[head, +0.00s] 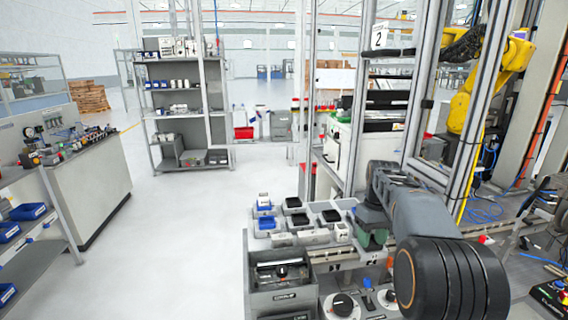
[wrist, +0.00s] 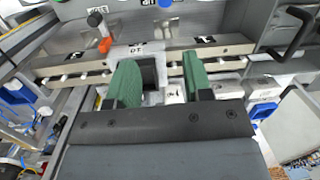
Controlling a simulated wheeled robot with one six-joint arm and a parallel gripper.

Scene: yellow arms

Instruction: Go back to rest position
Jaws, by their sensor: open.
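My gripper (wrist: 160,84) shows in the wrist view with its two green fingers spread apart and nothing held between them. A white block with a dark top (wrist: 150,72) lies beyond the fingers, partly hidden by the left one. In the head view my gripper (head: 372,240) shows as a green shape at the right end of the small trays, low over the bench. My dark arm covers the right part of that view. I cannot tell from the head view whether the fingers touch anything.
Small trays (head: 330,216) with black and blue bins stand on the bench. A grey crate (head: 283,297) is at the near edge. A shelf rack (head: 182,100) stands behind. Metal posts (head: 361,90) rise close to my arm. The floor (head: 190,220) to the left is clear.

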